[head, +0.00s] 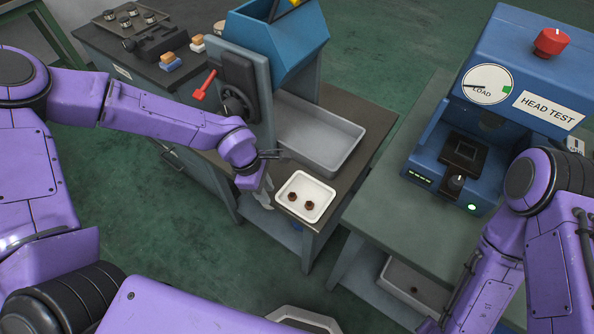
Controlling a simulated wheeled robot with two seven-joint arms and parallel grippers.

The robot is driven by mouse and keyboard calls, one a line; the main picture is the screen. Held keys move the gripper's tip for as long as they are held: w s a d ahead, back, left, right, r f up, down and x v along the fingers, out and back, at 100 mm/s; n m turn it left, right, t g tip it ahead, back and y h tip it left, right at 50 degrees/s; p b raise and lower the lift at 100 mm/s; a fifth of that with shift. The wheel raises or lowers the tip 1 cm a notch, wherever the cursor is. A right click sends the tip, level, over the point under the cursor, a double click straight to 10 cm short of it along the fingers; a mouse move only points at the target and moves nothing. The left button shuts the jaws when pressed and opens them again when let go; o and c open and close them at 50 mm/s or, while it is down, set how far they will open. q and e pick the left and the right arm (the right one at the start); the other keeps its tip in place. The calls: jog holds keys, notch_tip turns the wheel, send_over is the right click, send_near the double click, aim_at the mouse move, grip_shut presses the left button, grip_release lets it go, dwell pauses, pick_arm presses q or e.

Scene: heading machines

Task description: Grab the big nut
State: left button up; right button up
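Two small brown nuts lie apart in a white tray (318,184) at the front of the dark bench: a left nut (292,197) and a right nut (309,205). They look close in size, so I cannot tell which is the big nut. My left gripper (272,178) is just left of the tray, its fingers apart, with nothing seen between them. It does not touch either nut. My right arm hangs down at the right, and its gripper (430,325) shows only as a dark bit at the bottom edge.
A grey metal tray (345,160) lies behind the white tray. A blue machine with a red lever (204,85) stands at the back. A blue head-test machine (520,70) stands on the right table (385,215). A gap separates the benches.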

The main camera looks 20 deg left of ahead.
aim_at(293, 195)
pick_arm(q)
jog(key=w+d+r+h, duration=0.1)
jog(key=w+r+h, duration=0.1)
jog(key=w+r, duration=0.15)
jog(key=shift+n+t, duration=0.4)
jog(key=p+x, duration=0.1)
jog(key=x, duration=0.8)
jog(key=shift+d+p, duration=0.2)
jog(key=shift+p, duration=0.1)
jog(key=shift+w+d+f, duration=0.1)
jog(key=shift+d+f, duration=0.1)
jog(key=shift+f, duration=0.2)
grip_shut()
pick_arm(e)
jog(key=shift+w+r, duration=0.2)
jog(key=shift+r, duration=0.35)
jog(key=shift+w+r, duration=0.15)
jog(key=shift+r, duration=0.35)
